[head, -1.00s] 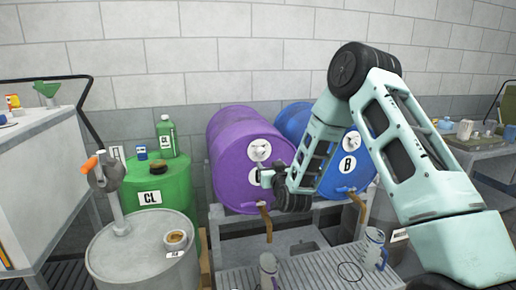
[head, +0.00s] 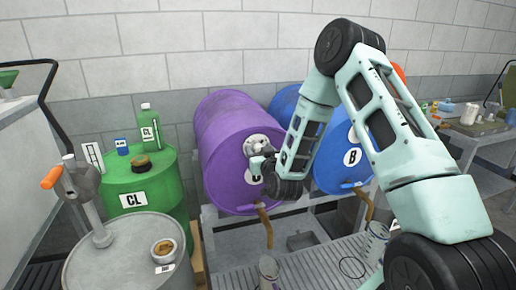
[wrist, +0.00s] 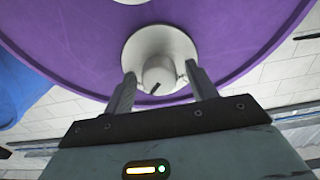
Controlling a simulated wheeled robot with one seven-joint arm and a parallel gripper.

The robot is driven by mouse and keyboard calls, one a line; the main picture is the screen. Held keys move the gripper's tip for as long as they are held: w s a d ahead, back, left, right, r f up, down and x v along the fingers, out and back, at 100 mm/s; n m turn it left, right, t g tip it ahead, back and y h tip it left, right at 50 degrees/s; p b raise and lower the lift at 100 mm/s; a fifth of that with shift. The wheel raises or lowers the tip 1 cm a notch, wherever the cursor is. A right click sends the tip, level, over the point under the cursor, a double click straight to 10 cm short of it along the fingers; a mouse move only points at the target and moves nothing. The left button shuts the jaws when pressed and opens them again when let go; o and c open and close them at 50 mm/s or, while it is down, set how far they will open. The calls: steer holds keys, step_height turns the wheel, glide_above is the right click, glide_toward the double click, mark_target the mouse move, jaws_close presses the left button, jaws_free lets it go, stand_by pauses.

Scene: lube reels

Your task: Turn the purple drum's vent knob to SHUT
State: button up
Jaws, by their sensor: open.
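The purple drum (head: 226,152) lies on its side on a rack, its round end facing me. Its vent knob (wrist: 159,76) is a pale round knob with a dark pointer mark, set on a white disc (wrist: 162,42); no lettering is readable there. In the wrist view my gripper (wrist: 160,80) is open, with one finger on each side of the knob; I cannot tell whether they touch it. In the head view my gripper (head: 262,163) is at the drum's face, partly covering the disc and the letter label below.
A blue drum (head: 382,128) marked B lies to the right. A green drum (head: 133,199) and a grey drum (head: 125,255) with a hand pump (head: 85,190) stand left. A brown tap (head: 265,222) hangs below the purple drum, above a grated tray (head: 318,268) with jugs.

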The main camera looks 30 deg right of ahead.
steer(key=c, duration=1)
steer(key=shift+n+b, duration=0.3)
steer(key=shift+b, duration=0.15)
steer(key=n+b, duration=0.2)
steer(key=b, duration=0.1)
steer(key=shift+a+f+n, duration=0.15)
steer(key=shift+f+n, duration=0.05)
steer(key=shift+n, duration=0.2)
steer(key=n+b, duration=0.5)
steer(key=shift+a, duration=0.1)
steer(key=n+b, duration=0.2)
steer(key=n, duration=0.3)
steer(key=shift+n+b, duration=0.65)
steer(key=shift+n, duration=1.55)
